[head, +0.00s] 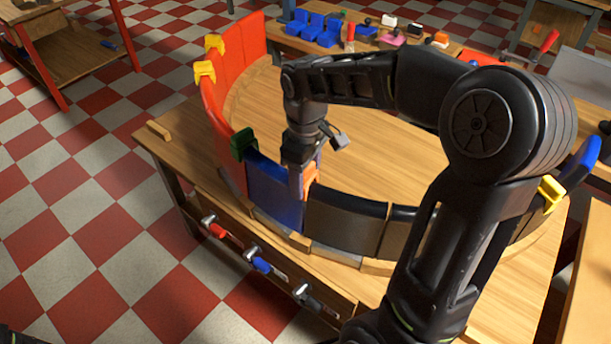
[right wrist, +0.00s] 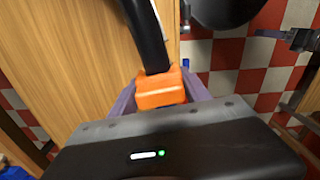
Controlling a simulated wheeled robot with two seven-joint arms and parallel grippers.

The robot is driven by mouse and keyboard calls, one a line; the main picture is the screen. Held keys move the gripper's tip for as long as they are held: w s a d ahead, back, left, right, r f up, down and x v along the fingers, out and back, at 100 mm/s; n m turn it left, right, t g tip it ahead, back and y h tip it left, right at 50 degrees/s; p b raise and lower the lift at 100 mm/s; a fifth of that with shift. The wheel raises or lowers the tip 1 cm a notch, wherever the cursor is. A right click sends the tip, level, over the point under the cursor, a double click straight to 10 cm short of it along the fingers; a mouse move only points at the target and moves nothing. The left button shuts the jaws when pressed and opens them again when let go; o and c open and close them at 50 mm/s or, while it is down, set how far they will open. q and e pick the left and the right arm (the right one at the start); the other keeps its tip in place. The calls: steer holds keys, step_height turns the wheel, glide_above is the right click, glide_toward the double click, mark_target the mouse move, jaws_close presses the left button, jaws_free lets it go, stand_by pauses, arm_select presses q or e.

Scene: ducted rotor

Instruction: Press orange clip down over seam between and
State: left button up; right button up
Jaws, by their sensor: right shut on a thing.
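My right gripper (head: 302,178) is shut on the orange clip (head: 311,176). It reaches down at the top edge between the blue panel (head: 274,195) and the adjoining black panel (head: 344,224). In the right wrist view, the orange clip (right wrist: 160,88) sits between the grey-purple fingers, and a black panel edge (right wrist: 147,35) runs to it. I cannot tell whether the clip is fully seated on the seam, because the gripper hides part of it. My left gripper is out of view.
The curved panels stand on a wooden table (head: 160,160). A green clip (head: 242,143) sits between red and blue panels; yellow clips (head: 204,72) sit on red ones. Another yellow clip (head: 552,193) is at right. Several clamps (head: 262,265) line the front. Blue bins (head: 318,25) stand behind.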

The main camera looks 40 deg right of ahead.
steer(key=shift+f, duration=0.15)
stand_by(0.4)
steer(key=o, duration=1.4)
step_height(320, 180, up, 8)
steer(key=shift+f+b, duration=0.1)
steer(key=shift+b, duration=0.2)
